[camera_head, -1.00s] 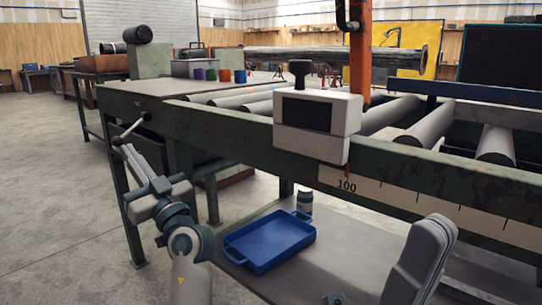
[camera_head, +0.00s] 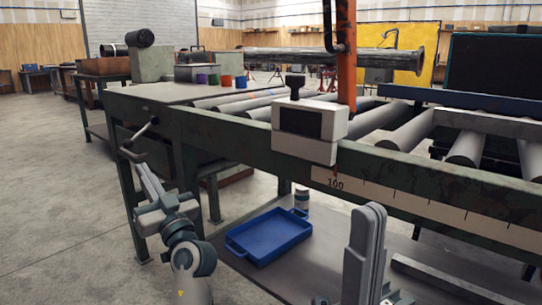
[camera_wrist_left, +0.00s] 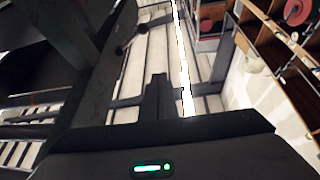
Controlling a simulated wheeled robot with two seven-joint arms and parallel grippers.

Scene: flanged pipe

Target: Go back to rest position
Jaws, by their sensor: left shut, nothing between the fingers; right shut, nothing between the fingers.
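My left gripper (camera_head: 146,170) is at the left in the head view, in front of the bench's near left corner. Its fingers point up, are shut and hold nothing. My right gripper (camera_head: 370,212) stands upright at the lower right, in front of the bench and above the lower shelf. Its fingers are side by side, shut and empty. Most of the right arm is out of view.
The green roller bench (camera_head: 225,133) runs across close in front, with a white box (camera_head: 310,128) on its rail. A lever with knobs (camera_head: 140,137) is just above my left gripper. A blue tray (camera_head: 270,238) lies on the lower shelf. Open floor (camera_head: 55,190) lies left.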

